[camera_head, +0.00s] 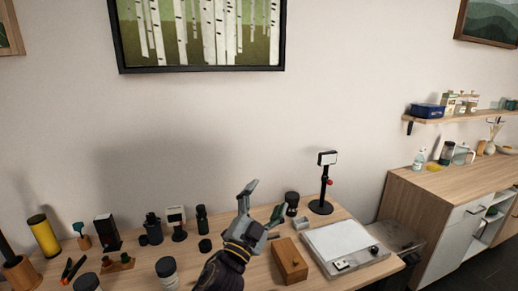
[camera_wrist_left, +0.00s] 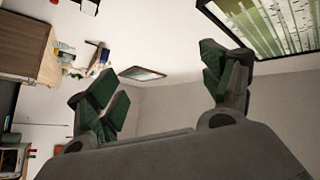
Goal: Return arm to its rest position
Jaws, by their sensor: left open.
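My left gripper (camera_head: 262,204) is over the middle of the wooden table (camera_head: 262,269) in the head view. Its fingers are spread apart, with nothing between them. In the left wrist view the two green-padded fingers (camera_wrist_left: 165,85) stand wide apart, with wall and ceiling behind them. My right gripper is in neither view.
A wooden box (camera_head: 289,261) and a white tray (camera_head: 345,246) stand right of the gripper. A black stand with a lamp-like head (camera_head: 327,158) rises behind the tray. Several dark bottles and jars (camera_head: 153,228) stand to the left. A cabinet (camera_head: 440,205) is at the right.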

